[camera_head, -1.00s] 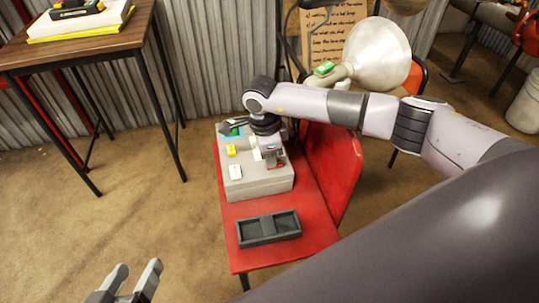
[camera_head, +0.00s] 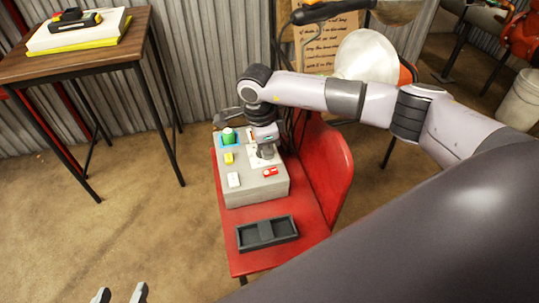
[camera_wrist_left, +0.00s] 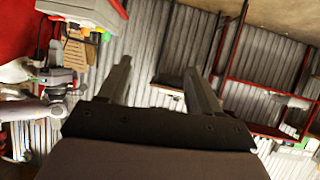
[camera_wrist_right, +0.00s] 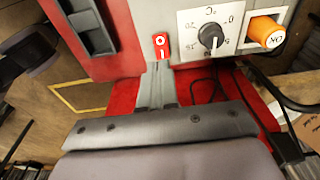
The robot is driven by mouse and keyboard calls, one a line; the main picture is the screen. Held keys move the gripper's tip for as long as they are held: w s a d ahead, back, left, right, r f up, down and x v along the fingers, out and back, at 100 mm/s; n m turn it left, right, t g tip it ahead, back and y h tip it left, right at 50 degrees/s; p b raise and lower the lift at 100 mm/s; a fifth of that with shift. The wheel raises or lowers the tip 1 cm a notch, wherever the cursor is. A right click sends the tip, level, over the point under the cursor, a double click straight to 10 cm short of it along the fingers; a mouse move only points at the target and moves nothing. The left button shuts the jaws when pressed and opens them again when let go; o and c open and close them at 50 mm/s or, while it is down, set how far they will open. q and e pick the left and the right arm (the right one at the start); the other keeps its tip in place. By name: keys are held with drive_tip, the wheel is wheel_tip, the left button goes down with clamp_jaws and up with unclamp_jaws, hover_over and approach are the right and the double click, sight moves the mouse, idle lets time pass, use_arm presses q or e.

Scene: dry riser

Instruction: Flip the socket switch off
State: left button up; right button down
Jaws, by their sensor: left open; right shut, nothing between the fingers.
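A grey box (camera_head: 258,187) sits on a red chair. I cannot tell from labels which is the socket switch. In the right wrist view the red rocker (camera_wrist_right: 161,45) shows a 0 and a 1, beside a dial (camera_wrist_right: 210,39). My right gripper (camera_wrist_right: 157,72) is shut and empty, its tips close to the red rocker; contact cannot be told. My left gripper (camera_head: 120,294) is open and empty, far from the box.
A dark two-compartment tray (camera_head: 267,232) lies on the chair seat (camera_head: 300,252) in front of the box. An orange knob (camera_wrist_right: 265,32) stands beside the dial. A wooden table (camera_head: 85,48) is at the left. The chair backrest (camera_head: 328,160) rises right of the box.

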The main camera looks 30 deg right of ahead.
use_arm(q)
drive_tip(key=shift+s+a+y+p, duration=0.15)
drive_tip(key=shift+a+y+p, duration=0.25)
drive_tip(key=shift+a+p, duration=0.3)
use_arm(e)
wheel_tip(320, 180, up, 8)
drive_tip(key=shift+w+a, duration=0.15)
drive_tip(key=shift+a, duration=0.3)
